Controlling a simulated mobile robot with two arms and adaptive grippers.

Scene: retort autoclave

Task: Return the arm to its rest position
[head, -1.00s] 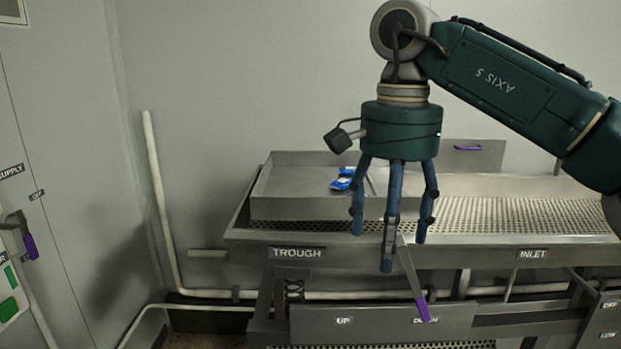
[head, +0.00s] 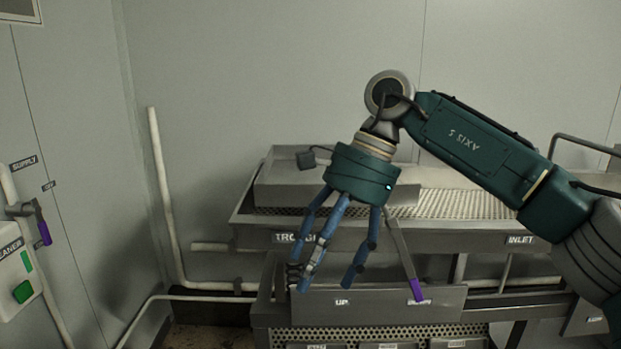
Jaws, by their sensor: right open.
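My right arm comes in from the right in the head view, with its green upper link marked AXIS 5. My right gripper (head: 332,282) has several blue fingers spread apart, open and empty. It hangs tilted down and to the left, in front of the trough (head: 262,193). It overlaps the TROUGH label in the picture and hides part of the trough's front. I cannot tell the gap between the fingers and the trough edge. My left gripper is not in view.
A lever with a purple grip (head: 416,290) stands right of my fingers, over the UP/DOWN panel (head: 445,304). The perforated inlet bed (head: 465,205) extends right. At the left are a wall pipe (head: 163,200), a purple-handled lever (head: 44,232) and a box with green buttons (head: 22,291).

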